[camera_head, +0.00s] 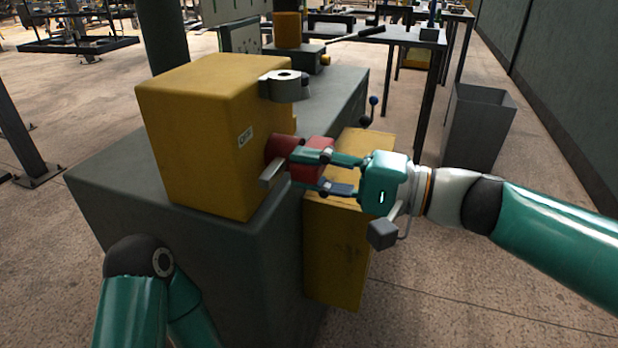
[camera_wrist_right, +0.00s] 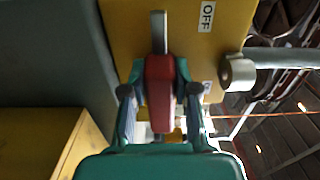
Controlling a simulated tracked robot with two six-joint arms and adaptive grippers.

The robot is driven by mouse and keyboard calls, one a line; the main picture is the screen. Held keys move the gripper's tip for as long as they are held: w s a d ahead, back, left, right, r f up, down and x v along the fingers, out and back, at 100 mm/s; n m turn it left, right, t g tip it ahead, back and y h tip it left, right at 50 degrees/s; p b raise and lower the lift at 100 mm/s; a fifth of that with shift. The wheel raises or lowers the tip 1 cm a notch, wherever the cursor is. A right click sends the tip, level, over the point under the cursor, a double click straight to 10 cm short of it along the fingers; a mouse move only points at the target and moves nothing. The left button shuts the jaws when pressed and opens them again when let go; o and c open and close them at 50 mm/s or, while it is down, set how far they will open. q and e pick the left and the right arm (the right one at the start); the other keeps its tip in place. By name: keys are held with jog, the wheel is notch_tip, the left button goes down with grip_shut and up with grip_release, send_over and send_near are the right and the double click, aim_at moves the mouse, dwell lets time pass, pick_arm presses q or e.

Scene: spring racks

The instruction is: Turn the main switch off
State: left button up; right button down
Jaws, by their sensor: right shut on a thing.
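The main switch is a red handle (camera_head: 312,158) on a red hub (camera_head: 280,149), on the side face of a yellow box (camera_head: 185,150). A grey metal bar (camera_head: 272,174) sticks out at the hub. An OFF label (camera_head: 245,138) is on the same face, above the hub. My right gripper (camera_head: 328,172) is shut on the red handle, one finger on each side. In the right wrist view the handle (camera_wrist_right: 160,85) lies between the fingers, with the grey bar (camera_wrist_right: 158,32) beyond it and the OFF label (camera_wrist_right: 207,16) to its right. My left gripper is not visible; only my left arm shows.
The yellow box stands on a dark grey cabinet (camera_head: 130,190). A grey cylinder (camera_head: 283,84) sticks out at the box's upper corner. A lower yellow box (camera_head: 335,250) stands under my right gripper. A grey bin (camera_head: 475,125) is at the right; floor is open there.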

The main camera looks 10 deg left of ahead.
jog(key=shift+f, duration=0.2)
jog(key=c, duration=0.9)
grip_release()
jog(key=shift+w+a, duration=0.1)
jog(key=shift+r, duration=0.1)
jog(key=shift+d, duration=0.45)
jog(key=d, duration=0.3)
jog(key=s+d, duration=0.1)
jog(key=d, duration=0.7)
jog(key=shift+s, duration=0.3)
